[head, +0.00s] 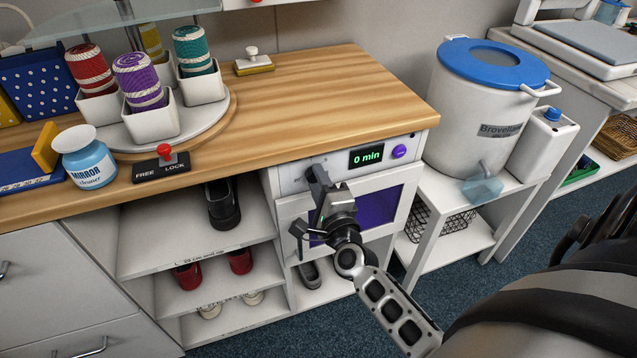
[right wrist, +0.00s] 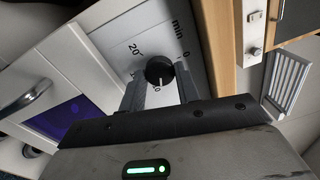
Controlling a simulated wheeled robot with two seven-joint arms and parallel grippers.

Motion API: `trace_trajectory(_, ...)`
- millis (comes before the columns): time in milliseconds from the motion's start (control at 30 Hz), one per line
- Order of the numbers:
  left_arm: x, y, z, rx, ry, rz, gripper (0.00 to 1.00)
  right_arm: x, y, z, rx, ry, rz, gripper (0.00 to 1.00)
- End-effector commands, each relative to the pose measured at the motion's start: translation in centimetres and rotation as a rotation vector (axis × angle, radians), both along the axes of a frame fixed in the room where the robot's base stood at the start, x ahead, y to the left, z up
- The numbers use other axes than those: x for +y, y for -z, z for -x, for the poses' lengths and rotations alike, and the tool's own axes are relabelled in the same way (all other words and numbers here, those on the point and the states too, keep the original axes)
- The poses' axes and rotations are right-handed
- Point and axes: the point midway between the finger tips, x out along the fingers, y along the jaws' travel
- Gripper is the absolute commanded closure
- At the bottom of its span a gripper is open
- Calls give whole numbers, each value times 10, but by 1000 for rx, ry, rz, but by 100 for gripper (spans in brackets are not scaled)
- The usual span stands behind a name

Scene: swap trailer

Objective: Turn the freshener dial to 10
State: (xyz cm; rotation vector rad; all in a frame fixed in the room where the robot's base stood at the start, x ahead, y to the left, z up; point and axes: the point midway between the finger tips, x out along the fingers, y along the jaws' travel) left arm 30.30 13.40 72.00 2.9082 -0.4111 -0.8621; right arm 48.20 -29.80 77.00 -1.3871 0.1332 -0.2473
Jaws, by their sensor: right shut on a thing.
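The freshener dial (right wrist: 159,70) is a round black knob on a white panel, with printed marks "20", "0" and "min" around it in the right wrist view. A small white mark shows at its lower edge; other scale marks are partly hidden. The freshener's display (head: 367,157) reads "0 min" in green. My right gripper (head: 318,182) is at the panel left of the display and hides the dial in the head view. In the right wrist view its two fingers (right wrist: 160,92) are shut on the dial, one on each side. My left gripper is not in view.
A purple button (head: 399,152) sits right of the display, and a purple-windowed door (head: 407,205) lies below. A wooden counter (head: 330,95) overhangs the panel. Shoe shelves (head: 150,262) stand left. A white drum with a blue lid (head: 480,110) stands right.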

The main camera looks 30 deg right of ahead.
Motion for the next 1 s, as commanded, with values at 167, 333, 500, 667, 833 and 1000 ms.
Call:
trace_trajectory(167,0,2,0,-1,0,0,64,0,1,0,-23,2,-95,91)
trace_trajectory(333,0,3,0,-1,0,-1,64,0,0,0,-36,2,-151,91)
trace_trajectory(500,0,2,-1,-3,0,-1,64,0,0,0,-43,2,-177,91)
trace_trajectory(667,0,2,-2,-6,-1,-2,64,0,0,0,-44,2,-183,91)
trace_trajectory(833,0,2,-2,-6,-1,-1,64,0,0,0,-44,2,-182,91)
trace_trajectory(1000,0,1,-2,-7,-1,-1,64,0,0,0,-44,2,-181,46)
